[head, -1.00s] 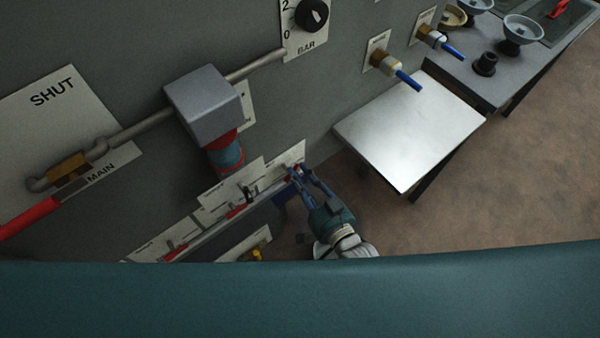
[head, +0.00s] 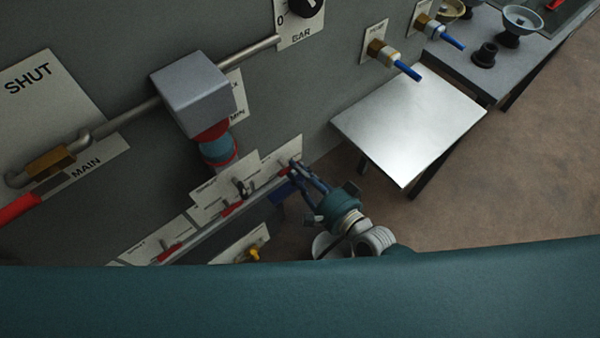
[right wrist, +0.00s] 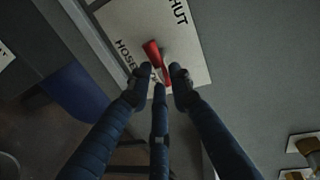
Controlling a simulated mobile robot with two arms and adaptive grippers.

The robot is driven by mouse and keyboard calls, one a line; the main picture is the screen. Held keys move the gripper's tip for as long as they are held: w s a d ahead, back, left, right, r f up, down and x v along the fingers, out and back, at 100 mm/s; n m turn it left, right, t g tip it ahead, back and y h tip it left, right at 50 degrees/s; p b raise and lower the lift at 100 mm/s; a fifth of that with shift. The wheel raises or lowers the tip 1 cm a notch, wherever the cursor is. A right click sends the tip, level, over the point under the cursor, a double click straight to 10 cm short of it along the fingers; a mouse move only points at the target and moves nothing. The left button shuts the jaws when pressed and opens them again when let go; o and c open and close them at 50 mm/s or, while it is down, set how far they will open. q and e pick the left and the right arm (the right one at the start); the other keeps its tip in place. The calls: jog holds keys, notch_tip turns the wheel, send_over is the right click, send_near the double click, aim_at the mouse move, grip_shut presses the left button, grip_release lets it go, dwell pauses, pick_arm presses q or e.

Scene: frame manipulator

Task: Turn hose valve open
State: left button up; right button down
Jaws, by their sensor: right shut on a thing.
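The hose valve's red lever (right wrist: 153,52) stands on a white plate (right wrist: 135,18) lettered HOSE and SHUT in the right wrist view. My right gripper (right wrist: 163,70) has its dark blue fingers closed around the lower end of this lever. In the head view my right gripper (head: 298,173) is at the right end of the row of plates low on the wall panel. Its fingers hide most of the lever there. The lever leans across the plate, near the HOSE lettering. My left gripper is not in view.
Left of my right gripper are other red levers (head: 170,251) on plates and a grey box (head: 191,91) on a pipe. A blue-handled tap (head: 392,58) juts from the wall above a bare metal table (head: 408,120). Floor is clear to the right.

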jog(key=shift+s+a+f+m+y, duration=0.1)
jog(key=shift+s+a+m+y, duration=0.1)
jog(key=shift+a+m+y, duration=0.15)
dwell(0.3)
jog(key=c, duration=1.5)
grip_release()
jog(key=shift+c, duration=0.2)
jog(key=shift+d, duration=0.1)
jog(key=v, duration=1.2)
jog(key=shift+r, duration=0.3)
